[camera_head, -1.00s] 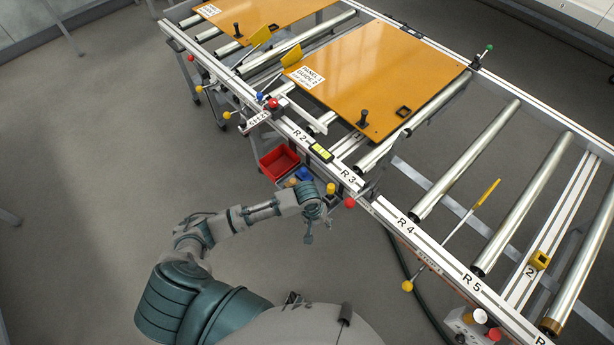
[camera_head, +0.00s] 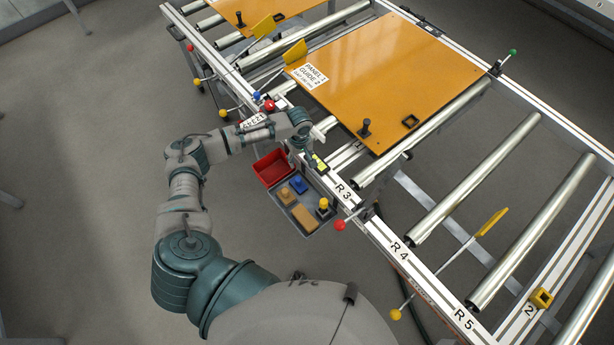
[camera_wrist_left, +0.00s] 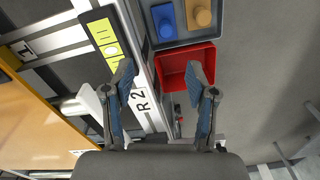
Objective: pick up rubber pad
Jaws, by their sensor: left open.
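A grey tray (camera_head: 331,209) beside the conveyor rail holds a flat tan pad (camera_head: 305,217), which may be the rubber pad; I cannot tell its material. Beside it lie a tan block (camera_head: 286,196), a blue block (camera_head: 298,184) and a yellow-topped piece (camera_head: 323,204). The wrist view shows the blue block (camera_wrist_left: 165,21) and tan block (camera_wrist_left: 199,14) beyond the fingertips; the flat pad is out of that view. My left gripper (camera_wrist_left: 160,72) is open and empty, above the rail edge and red bin. In the head view it (camera_head: 308,158) is partly hidden by its wrist.
A red bin (camera_head: 273,167) adjoins the tray. The white rail (camera_head: 400,250) carries a yellow level (camera_wrist_left: 104,40) and lever knobs, including a red one (camera_head: 339,225). An orange panel (camera_head: 390,80) lies on the rollers. Open floor lies left of the tray.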

